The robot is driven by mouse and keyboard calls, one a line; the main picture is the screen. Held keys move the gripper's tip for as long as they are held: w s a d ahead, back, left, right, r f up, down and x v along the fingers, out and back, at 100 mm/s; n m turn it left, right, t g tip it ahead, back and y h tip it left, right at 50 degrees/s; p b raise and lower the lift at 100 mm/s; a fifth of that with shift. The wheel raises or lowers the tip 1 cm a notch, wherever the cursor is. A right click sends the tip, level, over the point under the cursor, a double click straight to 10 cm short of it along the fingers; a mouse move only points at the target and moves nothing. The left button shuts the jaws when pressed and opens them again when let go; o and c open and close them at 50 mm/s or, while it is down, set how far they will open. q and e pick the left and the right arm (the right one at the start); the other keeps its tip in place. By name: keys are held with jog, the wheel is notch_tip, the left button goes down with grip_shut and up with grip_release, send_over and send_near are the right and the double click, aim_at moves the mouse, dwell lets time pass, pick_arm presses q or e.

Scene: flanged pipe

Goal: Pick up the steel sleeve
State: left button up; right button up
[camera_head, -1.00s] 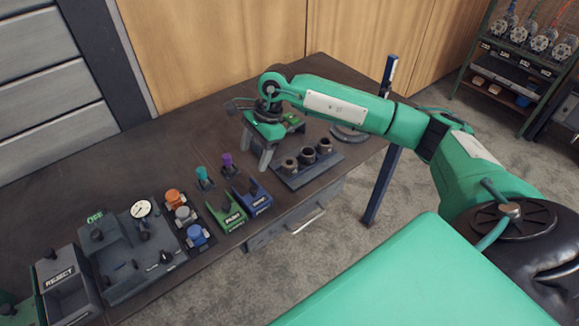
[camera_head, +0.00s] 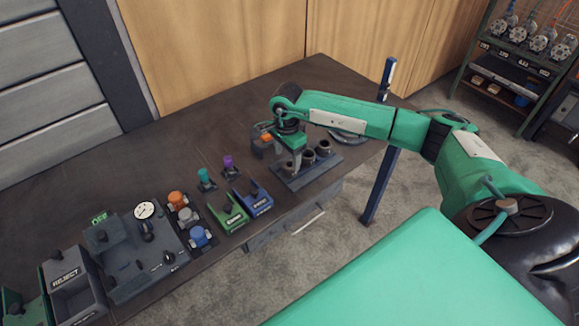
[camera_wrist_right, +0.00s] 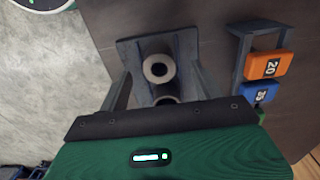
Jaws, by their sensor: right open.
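A dark holder plate (camera_head: 318,171) near the bench's right end carries a row of hollow, round sleeves. The right one (camera_head: 324,152) and middle one (camera_head: 308,160) show clearly; the left one (camera_head: 288,168) is partly covered by my right gripper. I cannot tell by look which is the steel one. My right gripper (camera_head: 294,163) points down over the left end of the row. In the right wrist view, its open fingers (camera_wrist_right: 163,88) stand either side of the row, with one sleeve (camera_wrist_right: 148,68) seen from above and another (camera_wrist_right: 167,99) partly hidden. My left gripper is out of view.
Behind my gripper is a rack with an orange block (camera_head: 267,138); the wrist view shows this block marked 20 (camera_wrist_right: 270,65) and a blue one (camera_wrist_right: 261,93). Green (camera_head: 230,212) and blue (camera_head: 253,200) trays stand left. A blue post (camera_head: 380,180) rises at the bench's front.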

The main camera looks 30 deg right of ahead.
jog(key=f+p, duration=0.1)
jog(key=f, duration=0.2)
jog(key=shift+s+d+f+p, duration=0.1)
jog(key=shift+d+f+p, duration=0.15)
jog(key=shift+d+p, duration=0.15)
jog(key=shift+f, duration=0.6)
jog(key=c, duration=1.4)
jog(key=shift+r, duration=0.2)
jog(key=shift+r, duration=0.6)
notch_tip(320, 180, up, 18)
jog(key=b, duration=0.5)
notch_tip(320, 180, up, 6)
jog(key=p, duration=0.3)
send_over(289, 161)
jog(key=s, duration=0.1)
jog(key=shift+a, duration=0.3)
